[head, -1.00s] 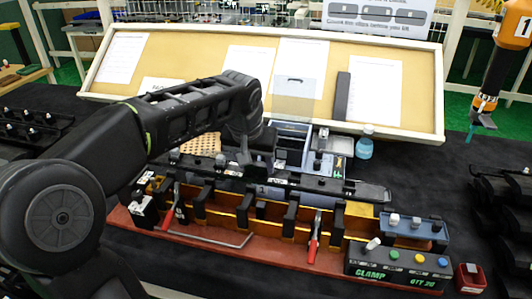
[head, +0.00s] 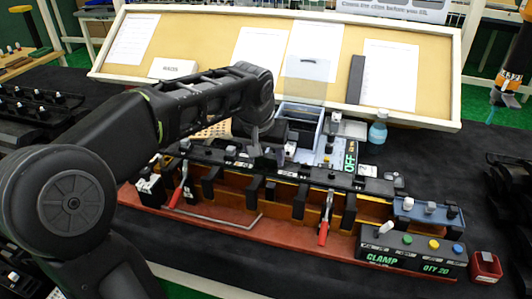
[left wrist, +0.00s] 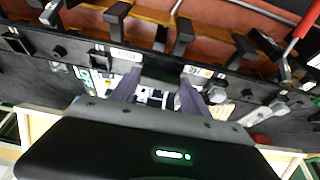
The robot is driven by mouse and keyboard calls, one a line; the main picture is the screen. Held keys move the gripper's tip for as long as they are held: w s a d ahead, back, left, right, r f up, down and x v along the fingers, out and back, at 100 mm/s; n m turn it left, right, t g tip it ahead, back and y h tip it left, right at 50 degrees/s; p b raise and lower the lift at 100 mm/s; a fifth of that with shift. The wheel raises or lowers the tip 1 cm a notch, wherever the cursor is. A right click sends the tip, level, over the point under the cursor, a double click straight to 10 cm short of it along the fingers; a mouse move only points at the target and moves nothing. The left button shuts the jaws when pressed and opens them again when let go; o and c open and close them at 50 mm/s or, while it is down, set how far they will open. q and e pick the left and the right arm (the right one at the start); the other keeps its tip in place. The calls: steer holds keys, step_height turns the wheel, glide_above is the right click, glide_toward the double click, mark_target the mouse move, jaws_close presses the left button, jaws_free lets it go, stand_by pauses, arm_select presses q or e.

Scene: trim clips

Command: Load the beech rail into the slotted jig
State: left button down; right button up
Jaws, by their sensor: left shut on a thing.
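My left gripper (head: 262,158) is shut on a long dark rail (head: 315,178) with small parts and labels along its top. No pale beech rail stands out. In the left wrist view its fingers (left wrist: 158,88) straddle the rail's dark body (left wrist: 100,55). The jig (head: 222,221) is a reddish-brown base with black slotted posts and orange-brown inner faces. Red-handled clamps (head: 324,222) stand at its front. The rail lies along the back of the posts, roughly parallel to the jig. I cannot tell whether it touches them. My right gripper is out of view.
A blue-grey bin (head: 302,113) and a bottle (head: 378,130) stand behind the rail. A pinboard (head: 205,50) closes the back.

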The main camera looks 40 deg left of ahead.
mark_target(256, 166)
arm_select(q)
steer(key=shift+f+b, duration=1.85)
steer(key=shift+f, duration=0.55)
steer(key=shift+s+a, duration=0.2)
steer(key=shift+a, duration=0.4)
steer(key=shift+s+a, duration=0.15)
steer(key=shift+a, duration=0.4)
steer(key=shift+c, duration=2.2)
jaws_free()
steer(key=shift+f, duration=0.1)
steer(key=a+v, duration=0.1)
steer(key=v, duration=0.6)
steer(key=shift+s+d+r, duration=0.2)
steer(key=shift+d+r, duration=0.15)
steer(key=shift+d, duration=0.2)
